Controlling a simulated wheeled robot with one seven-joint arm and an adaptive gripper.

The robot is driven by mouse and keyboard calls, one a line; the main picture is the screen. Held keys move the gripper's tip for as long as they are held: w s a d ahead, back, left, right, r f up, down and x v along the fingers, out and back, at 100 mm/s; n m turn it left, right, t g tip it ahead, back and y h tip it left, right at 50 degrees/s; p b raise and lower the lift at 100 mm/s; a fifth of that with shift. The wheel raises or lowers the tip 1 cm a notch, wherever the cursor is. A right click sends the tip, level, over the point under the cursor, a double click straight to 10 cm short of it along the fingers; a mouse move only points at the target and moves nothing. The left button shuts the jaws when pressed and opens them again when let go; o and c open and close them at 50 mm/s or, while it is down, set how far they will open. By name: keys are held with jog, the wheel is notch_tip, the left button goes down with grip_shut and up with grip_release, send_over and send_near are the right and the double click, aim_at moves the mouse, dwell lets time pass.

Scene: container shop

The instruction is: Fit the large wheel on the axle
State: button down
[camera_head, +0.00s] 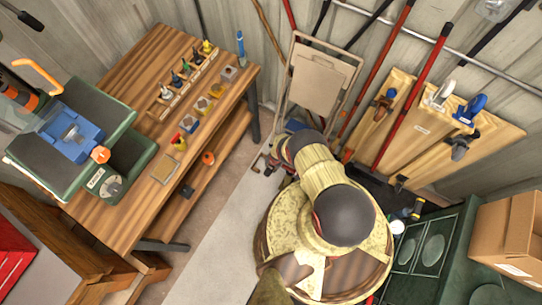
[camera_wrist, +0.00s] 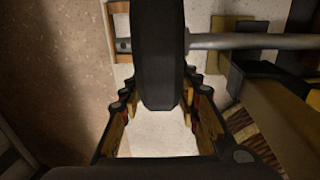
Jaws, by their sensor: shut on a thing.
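The large wheel (camera_wrist: 158,55) is black and shows edge-on in the wrist view, upright between my fingers. My gripper (camera_wrist: 158,98) is shut on the lower part of the wheel, one finger on each side. The axle (camera_wrist: 260,41) is a grey rod running level from the wheel's right side to the right edge. Its near end meets the wheel's side in the picture; I cannot tell whether it enters the hub. In the head view my arm hides the gripper, wheel and axle.
A tan-panelled metal frame (camera_head: 320,82) leans by the wall behind my arm. A wooden workbench (camera_head: 140,75) with small tools and a green-and-blue machine (camera_head: 85,140) stands left. Boards with tools (camera_head: 440,120) and a cardboard box (camera_head: 510,235) are right. Pale floor (camera_head: 220,250) is clear between.

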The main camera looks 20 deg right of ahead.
jog(key=c, duration=1.2)
grip_release()
jog(key=shift+s+d+r, duration=0.1)
jog(key=shift+r, duration=0.85)
jog(key=shift+s+d+r, duration=0.1)
jog(key=shift+r, duration=0.8)
jog(key=shift+s+d+r, duration=0.1)
jog(key=shift+s+r, duration=0.05)
jog(key=shift+r, duration=0.8)
jog(key=shift+s+d+r, duration=0.1)
jog(key=shift+r, duration=0.8)
jog(key=shift+a, duration=0.1)
